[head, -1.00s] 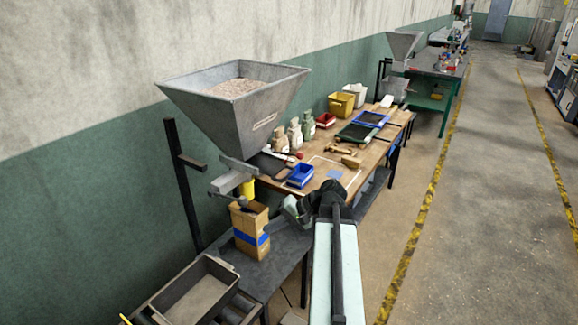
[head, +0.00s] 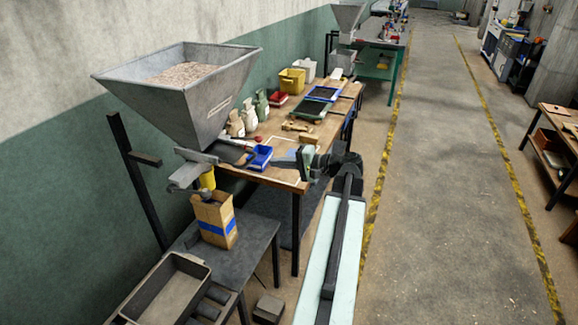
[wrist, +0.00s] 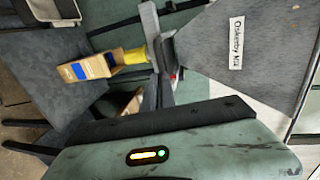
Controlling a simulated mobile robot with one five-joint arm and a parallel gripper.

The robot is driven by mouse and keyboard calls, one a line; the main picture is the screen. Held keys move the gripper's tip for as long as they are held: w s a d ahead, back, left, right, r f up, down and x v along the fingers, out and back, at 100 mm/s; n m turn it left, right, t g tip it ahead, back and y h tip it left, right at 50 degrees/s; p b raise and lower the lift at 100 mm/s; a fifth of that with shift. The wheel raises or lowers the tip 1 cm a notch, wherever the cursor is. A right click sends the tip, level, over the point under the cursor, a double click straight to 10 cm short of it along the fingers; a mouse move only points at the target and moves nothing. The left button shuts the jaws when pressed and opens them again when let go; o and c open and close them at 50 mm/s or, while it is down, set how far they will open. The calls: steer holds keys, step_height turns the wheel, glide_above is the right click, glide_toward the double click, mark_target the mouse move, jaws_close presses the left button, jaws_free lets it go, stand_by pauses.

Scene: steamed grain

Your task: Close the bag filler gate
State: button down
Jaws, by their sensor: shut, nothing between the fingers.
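The bag filler is a grey metal hopper (head: 190,100) full of pale grain, with a grey gate assembly (head: 192,172) under it and a yellow spout (head: 207,179). An open brown paper bag (head: 214,222) with a blue band stands upright below the spout. In the wrist view the hopper (wrist: 255,45) fills the right, with the spout (wrist: 139,54) and the bag (wrist: 92,69) left of it. My gripper (head: 278,159) is shut and empty, pointing left toward the filler from its right, apart from the gate. I cannot tell the gate's position.
A low dark table (head: 225,262) carries the bag; a grey tray (head: 168,290) is in front. The wooden workbench (head: 285,172) behind holds a blue bin (head: 259,157), several small sacks and tools. A black post (head: 137,180) stands left. The floor (head: 440,220) at right is clear.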

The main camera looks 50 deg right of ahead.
steer(key=b+x, duration=0.1)
steer(key=x, duration=0.6)
steer(key=shift+d, duration=0.1)
